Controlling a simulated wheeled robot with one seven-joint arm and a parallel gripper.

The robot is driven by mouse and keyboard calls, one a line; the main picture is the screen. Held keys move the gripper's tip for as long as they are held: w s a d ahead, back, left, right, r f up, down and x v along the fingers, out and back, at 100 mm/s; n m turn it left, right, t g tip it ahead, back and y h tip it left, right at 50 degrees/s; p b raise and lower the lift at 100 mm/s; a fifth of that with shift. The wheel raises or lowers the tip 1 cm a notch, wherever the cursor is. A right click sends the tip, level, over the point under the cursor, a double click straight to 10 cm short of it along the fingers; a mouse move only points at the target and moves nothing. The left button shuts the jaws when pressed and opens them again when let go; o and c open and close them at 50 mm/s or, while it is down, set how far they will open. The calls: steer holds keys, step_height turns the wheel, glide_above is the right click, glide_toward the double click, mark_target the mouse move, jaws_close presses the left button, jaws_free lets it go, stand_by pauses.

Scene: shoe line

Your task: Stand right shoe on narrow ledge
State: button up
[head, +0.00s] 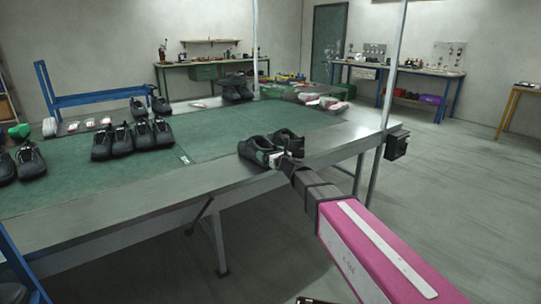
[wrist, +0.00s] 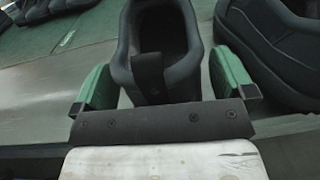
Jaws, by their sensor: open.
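A pair of black shoes stands at the table's near right corner in the head view. The left one of the pair (head: 254,149) has its heel toward my gripper (head: 278,159). The other shoe (head: 290,142) stands just beyond it. In the wrist view my gripper (wrist: 163,86) is open, with its green fingers on either side of a black shoe's heel (wrist: 186,75). Gaps show beside the heel. The second shoe (wrist: 275,50) is close outside the right finger. I cannot tell which is the right shoe. A bare metal strip (head: 130,191) edges the table; no separate ledge is clear.
The green mat (head: 225,137) has free room in its middle. Several black shoes (head: 147,135) stand on its left part, and more (head: 237,85) at the far end. A metal post (head: 390,80) rises at the table's right side.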

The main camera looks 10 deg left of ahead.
steer(key=v, duration=1.2)
steer(key=s+d+f+n+g+h, duration=0.2)
steer(key=s+d+f+n+g, duration=0.2)
steer(key=d+f+n, duration=0.45)
steer(key=s+d+f+n+g+h, duration=0.35)
steer(key=d+f+n, duration=0.4)
steer(key=n, duration=0.25)
steer(key=s+d+f+n+g+h, duration=0.2)
steer(key=s+d+f+n+h, duration=0.2)
steer(key=d, duration=0.5)
steer(key=s+d+f+n+g+h, duration=0.2)
steer(key=s+d+f+n+h, duration=0.1)
steer(key=d, duration=0.7)
steer(key=shift+s+d+f+n+g+h, duration=0.35)
steer(key=shift+s+f+n, duration=0.3)
steer(key=shift+s, duration=0.4)
steer(key=shift+f, duration=0.1)
